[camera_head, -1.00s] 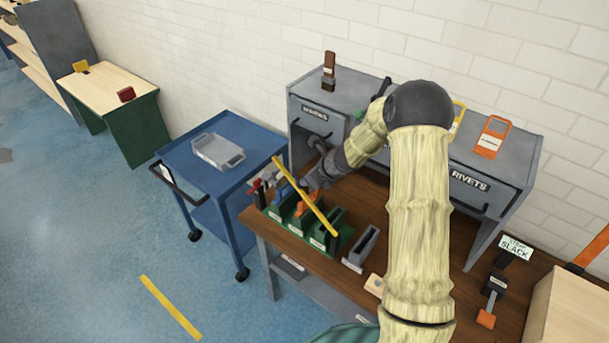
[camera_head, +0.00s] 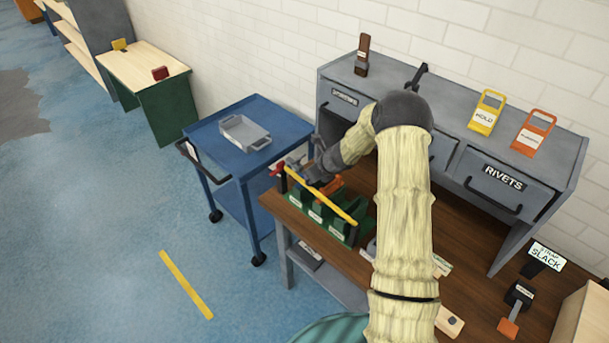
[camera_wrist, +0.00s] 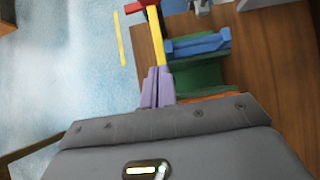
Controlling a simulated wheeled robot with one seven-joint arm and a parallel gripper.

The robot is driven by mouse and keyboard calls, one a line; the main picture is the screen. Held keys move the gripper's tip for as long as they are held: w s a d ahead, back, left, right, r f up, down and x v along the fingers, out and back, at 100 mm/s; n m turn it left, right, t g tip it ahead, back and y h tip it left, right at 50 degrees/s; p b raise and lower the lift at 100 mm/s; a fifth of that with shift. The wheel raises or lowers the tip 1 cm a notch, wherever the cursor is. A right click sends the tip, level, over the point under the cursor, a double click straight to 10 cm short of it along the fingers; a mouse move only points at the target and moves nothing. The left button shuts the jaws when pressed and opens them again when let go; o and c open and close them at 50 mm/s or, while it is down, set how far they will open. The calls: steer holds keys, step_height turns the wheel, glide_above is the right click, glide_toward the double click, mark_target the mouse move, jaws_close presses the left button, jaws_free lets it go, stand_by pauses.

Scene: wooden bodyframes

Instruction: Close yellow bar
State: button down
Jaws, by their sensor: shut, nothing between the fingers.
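The yellow bar (camera_head: 322,196) runs slantwise over the green compartment rack (camera_head: 328,224) on the brown workbench. In the wrist view the yellow bar (camera_wrist: 157,42) runs down from the red piece (camera_wrist: 141,6) to my gripper (camera_wrist: 156,74). The purple fingers are together and empty, close against the bar; I cannot tell whether they touch it. In the head view my wrist is just behind the bar, and the fingers are largely hidden.
A blue cart (camera_head: 285,119) with a grey tray (camera_head: 244,133) stands left of the bench. A grey drawer cabinet (camera_head: 455,105) stands behind the rack, one drawer labelled RIVETS. A blue item (camera_wrist: 198,43) sits in the rack beside the bar.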

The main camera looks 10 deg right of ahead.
steer(key=shift+w+a+f+b, duration=0.1)
steer(key=shift+w+f+b, duration=0.15)
steer(key=shift+f, duration=0.4)
steer(key=shift+w+a+f+b, duration=0.1)
steer(key=shift+f+b, duration=0.25)
steer(key=shift+f, duration=0.25)
steer(key=shift+s, duration=0.1)
steer(key=shift+s+f, duration=0.1)
steer(key=shift+f, duration=0.05)
steer(key=shift+a, duration=0.1)
steer(key=shift+r+p, duration=0.4)
step_height(320, 180, up, 14)
steer(key=p, duration=0.2)
steer(key=shift+w+f, duration=0.15)
steer(key=shift+w, duration=0.05)
